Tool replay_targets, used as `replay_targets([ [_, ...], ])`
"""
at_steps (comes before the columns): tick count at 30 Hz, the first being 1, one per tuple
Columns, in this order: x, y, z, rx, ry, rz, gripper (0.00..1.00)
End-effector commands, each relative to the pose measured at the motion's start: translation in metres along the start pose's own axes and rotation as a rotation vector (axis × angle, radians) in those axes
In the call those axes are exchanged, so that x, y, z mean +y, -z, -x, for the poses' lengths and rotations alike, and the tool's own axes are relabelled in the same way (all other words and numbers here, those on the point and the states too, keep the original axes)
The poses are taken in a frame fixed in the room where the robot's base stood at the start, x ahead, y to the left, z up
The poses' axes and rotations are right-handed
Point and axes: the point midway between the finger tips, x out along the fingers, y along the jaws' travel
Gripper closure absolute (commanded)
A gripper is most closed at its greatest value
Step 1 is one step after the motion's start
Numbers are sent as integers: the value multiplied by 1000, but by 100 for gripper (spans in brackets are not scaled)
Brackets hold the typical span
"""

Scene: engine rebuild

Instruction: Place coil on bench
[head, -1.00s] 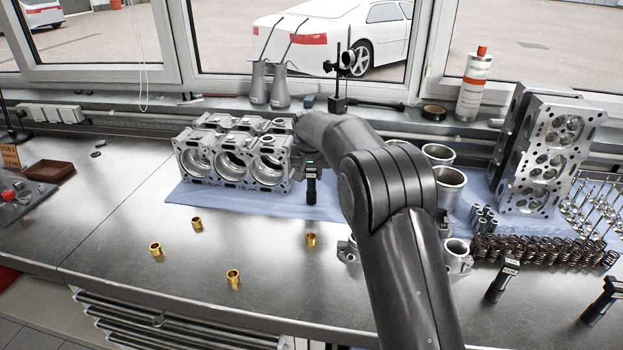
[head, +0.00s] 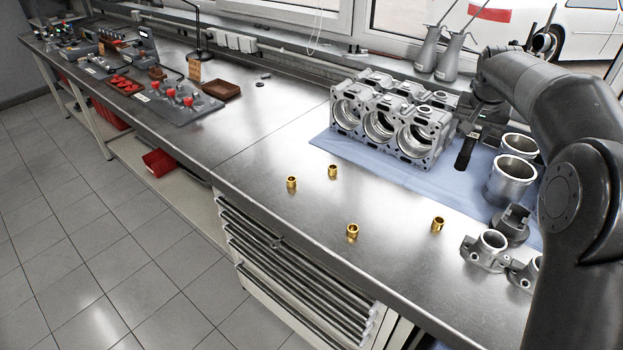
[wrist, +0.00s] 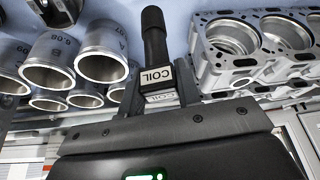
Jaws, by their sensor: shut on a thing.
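The coil is a black cylinder with a white COIL label. In the wrist view the coil (wrist: 154,38) stands out from between the fingers of my gripper (wrist: 158,92), which is shut on its labelled end. In the head view the coil (head: 465,153) hangs roughly upright below my gripper (head: 484,118), just right of the engine block, over the blue mat. Whether its lower end touches anything is unclear. The steel bench (head: 262,165) runs across the head view, with a wide bare stretch left of the block.
The engine block (head: 381,123) and cylinder liners (head: 511,178) flank the coil on the blue mat (head: 345,155). Several brass bushings, one a bushing (head: 333,171), stand on the front bench. A brown tray (head: 221,90) and a red-knobbed fixture (head: 180,104) are farther left.

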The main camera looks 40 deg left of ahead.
Motion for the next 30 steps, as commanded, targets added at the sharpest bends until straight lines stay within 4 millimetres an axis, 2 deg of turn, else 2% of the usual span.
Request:
replay_targets([
  [1,2,-12,11,1,7,13,95],
  [9,12,-78,47,1,37,84,95],
  [18,24,-160,72,1,65,157,95],
  [24,30,-193,79,4,75,187,95],
  [30,32,-203,80,4,77,195,95],
])
